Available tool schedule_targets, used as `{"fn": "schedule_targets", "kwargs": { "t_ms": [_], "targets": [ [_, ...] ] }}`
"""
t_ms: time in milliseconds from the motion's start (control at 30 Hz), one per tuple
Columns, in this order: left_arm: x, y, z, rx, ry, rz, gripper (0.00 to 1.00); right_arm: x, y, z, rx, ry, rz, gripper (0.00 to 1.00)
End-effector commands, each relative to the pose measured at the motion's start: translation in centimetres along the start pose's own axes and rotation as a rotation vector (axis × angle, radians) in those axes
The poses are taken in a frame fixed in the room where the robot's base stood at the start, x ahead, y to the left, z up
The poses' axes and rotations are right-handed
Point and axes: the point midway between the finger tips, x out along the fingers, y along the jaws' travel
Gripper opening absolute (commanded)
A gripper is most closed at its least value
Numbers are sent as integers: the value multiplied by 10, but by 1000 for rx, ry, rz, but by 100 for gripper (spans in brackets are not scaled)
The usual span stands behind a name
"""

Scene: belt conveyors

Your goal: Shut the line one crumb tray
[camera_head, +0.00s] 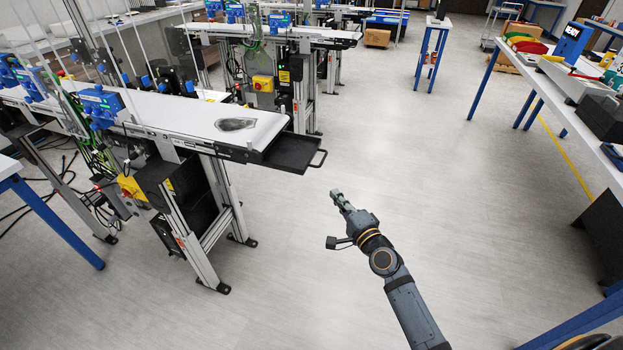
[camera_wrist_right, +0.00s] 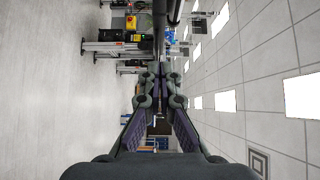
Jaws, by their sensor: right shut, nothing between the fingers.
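The black crumb tray (camera_head: 294,152) sticks out from the near end of the closest conveyor (camera_head: 177,112), just below belt level. Its thin loop handle (camera_head: 319,159) points right, toward the open aisle. My right gripper (camera_head: 337,195) is in the aisle, a little below and right of the handle in the head view, apart from it. It is shut and empty. In the right wrist view its fingers (camera_wrist_right: 160,75) come together, and I cannot clearly make out the tray there. My left gripper is not in view.
A dark, flat patch (camera_head: 236,124) lies on the belt near the tray. A second conveyor (camera_head: 285,36) stands behind. A blue-legged table (camera_head: 436,24) is at the back, and a white workbench (camera_head: 590,128) is on the right. The floor between is clear.

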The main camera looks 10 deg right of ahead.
Motion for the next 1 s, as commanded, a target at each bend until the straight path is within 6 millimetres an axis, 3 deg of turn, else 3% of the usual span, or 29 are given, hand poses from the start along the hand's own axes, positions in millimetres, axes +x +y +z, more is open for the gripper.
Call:
{"fn": "schedule_targets", "kwargs": {
  "t_ms": [400,633,1000],
  "targets": [
    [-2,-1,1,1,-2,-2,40,87,-1,6,3,-1,0,0],
    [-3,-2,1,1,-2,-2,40,106,0,26,1,-1,1,0],
    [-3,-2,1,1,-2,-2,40,108,1,29,-2,0,1,0]
  ]
}}
